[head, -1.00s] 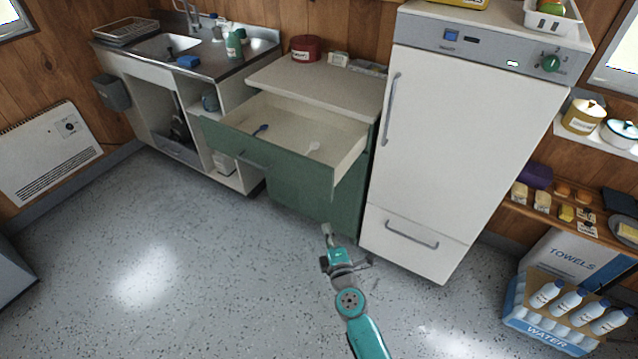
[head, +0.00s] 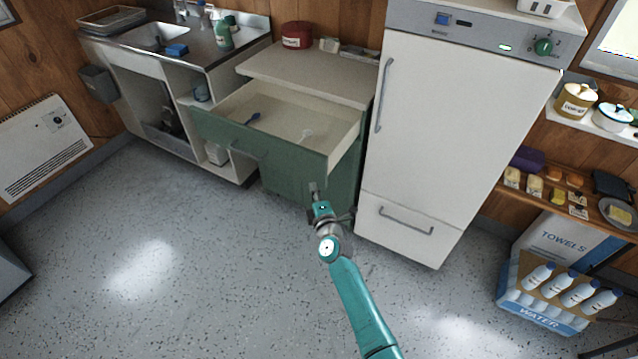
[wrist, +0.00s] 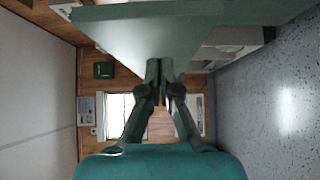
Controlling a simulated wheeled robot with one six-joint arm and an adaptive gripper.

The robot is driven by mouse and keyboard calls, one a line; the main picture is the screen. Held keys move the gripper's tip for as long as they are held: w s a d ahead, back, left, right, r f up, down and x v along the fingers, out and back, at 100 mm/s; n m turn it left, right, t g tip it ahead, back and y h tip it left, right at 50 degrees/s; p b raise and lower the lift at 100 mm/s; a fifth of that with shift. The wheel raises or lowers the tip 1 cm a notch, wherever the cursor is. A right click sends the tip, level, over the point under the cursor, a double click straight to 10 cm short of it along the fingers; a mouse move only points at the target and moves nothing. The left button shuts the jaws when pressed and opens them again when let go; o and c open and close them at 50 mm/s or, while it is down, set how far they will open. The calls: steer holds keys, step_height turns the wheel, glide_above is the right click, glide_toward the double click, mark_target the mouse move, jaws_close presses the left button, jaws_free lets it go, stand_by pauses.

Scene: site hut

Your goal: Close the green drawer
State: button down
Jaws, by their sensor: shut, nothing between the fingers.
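The green drawer (head: 262,147) is pulled well out of its green cabinet (head: 343,192). In the wrist view my gripper (wrist: 161,66) points at the green drawer front (wrist: 180,30), which fills the upper middle. I cannot tell whether the fingertips touch it.
The white fridge (head: 463,120) stands right of the cabinet. A sink unit (head: 160,70) with open shelves stands left. A pack of water bottles (head: 545,315) is on the floor at right. The speckled floor (head: 160,230) in front is clear.

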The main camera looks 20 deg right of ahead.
mark_target(316, 175)
steer(key=shift+w+d, duration=0.9)
steer(key=shift+d, duration=0.3)
steer(key=shift+w+d, duration=0.1)
steer(key=shift+d, duration=0.05)
steer(key=shift+w, duration=0.1)
